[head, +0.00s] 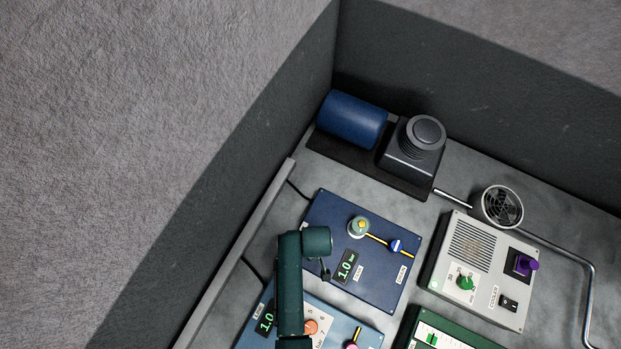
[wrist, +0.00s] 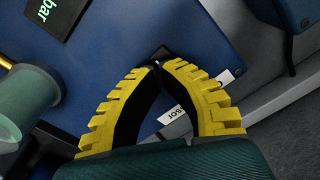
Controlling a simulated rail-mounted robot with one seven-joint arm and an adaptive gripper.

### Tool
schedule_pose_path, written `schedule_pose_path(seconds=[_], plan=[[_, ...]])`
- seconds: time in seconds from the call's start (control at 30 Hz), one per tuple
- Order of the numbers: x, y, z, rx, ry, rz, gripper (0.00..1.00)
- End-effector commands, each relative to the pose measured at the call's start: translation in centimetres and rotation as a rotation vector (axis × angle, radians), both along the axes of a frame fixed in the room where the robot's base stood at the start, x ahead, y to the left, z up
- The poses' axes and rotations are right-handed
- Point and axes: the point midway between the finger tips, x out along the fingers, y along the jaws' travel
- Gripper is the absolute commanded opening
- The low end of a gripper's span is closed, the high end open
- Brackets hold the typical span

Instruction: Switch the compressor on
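The compressor, a blue tank (head: 352,119) with a dark grey ribbed pump block (head: 413,146), stands at the back. In front is a blue panel (head: 335,207) with a display reading 1.0 bar (head: 347,266). In the wrist view, a label ending in "sor" (wrist: 172,115) shows partly between my yellow fingers. A dark switch-like part (wrist: 226,76) shows just beyond the fingertips, mostly hidden by them. My gripper (wrist: 161,65) is shut or nearly so, tips together, with nothing seen held. In the head view my gripper (head: 325,271) is over the panel's left-front side, partly hidden by my arm.
The blue panel also carries a round yellow-topped fitting (head: 359,226) and a blue-and-white valve (head: 397,245).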

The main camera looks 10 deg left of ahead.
Motion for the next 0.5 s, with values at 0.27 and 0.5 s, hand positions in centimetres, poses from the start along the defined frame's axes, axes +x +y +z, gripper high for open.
schedule_pose_path(seconds=[0.27,0.5], plan=[[-0.1,0.0,2.9,0.000,0.001,0.000,0.00],[-0.1,0.0,4.9,-0.001,0.002,0.000,0.00]])
